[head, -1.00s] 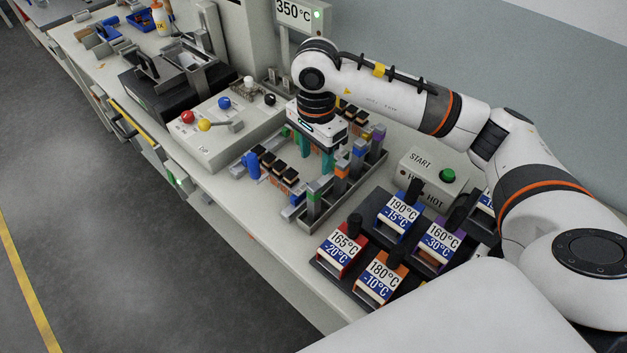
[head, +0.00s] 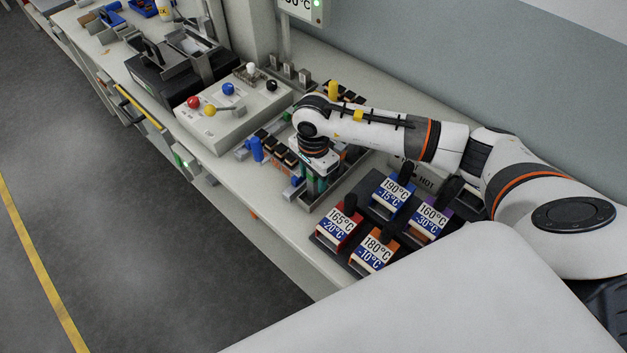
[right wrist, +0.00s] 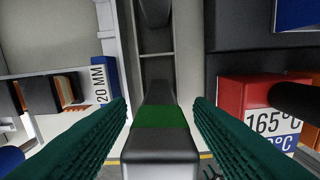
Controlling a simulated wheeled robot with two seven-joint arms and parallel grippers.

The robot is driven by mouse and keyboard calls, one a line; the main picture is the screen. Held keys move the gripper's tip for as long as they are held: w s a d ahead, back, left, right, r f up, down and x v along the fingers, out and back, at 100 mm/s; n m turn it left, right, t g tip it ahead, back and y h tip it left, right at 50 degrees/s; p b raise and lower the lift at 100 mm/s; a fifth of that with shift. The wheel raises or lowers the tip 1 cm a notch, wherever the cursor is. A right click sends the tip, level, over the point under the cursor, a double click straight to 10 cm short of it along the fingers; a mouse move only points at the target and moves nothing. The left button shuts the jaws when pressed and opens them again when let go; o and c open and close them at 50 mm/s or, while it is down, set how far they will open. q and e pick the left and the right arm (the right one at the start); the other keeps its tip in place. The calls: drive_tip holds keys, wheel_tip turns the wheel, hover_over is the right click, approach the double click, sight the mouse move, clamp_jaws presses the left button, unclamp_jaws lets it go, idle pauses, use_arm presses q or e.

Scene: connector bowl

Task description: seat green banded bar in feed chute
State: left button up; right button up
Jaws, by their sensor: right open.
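The green banded bar shows in the right wrist view as a grey bar with a green band (right wrist: 160,117), standing in a grey rack. My right gripper (right wrist: 162,112) is open, with a dark green finger on each side of the bar and visible gaps between. In the head view the right gripper (head: 316,185) points down over the near end of the rack (head: 345,184), and its wrist hides the bar. I cannot tell for sure which part is the feed chute. My left gripper is not in view.
Labelled blocks, including a red one marked 165°C (head: 338,222), stand close to the right of the rack. A control box (head: 232,105) with coloured knobs and a black machine (head: 165,80) stand further along the bench. Small blocks and a blue peg (head: 257,149) are left of the rack.

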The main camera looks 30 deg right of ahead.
clamp_jaws()
drive_tip(key=shift+r, duration=0.1)
drive_tip(key=shift+w, duration=0.1)
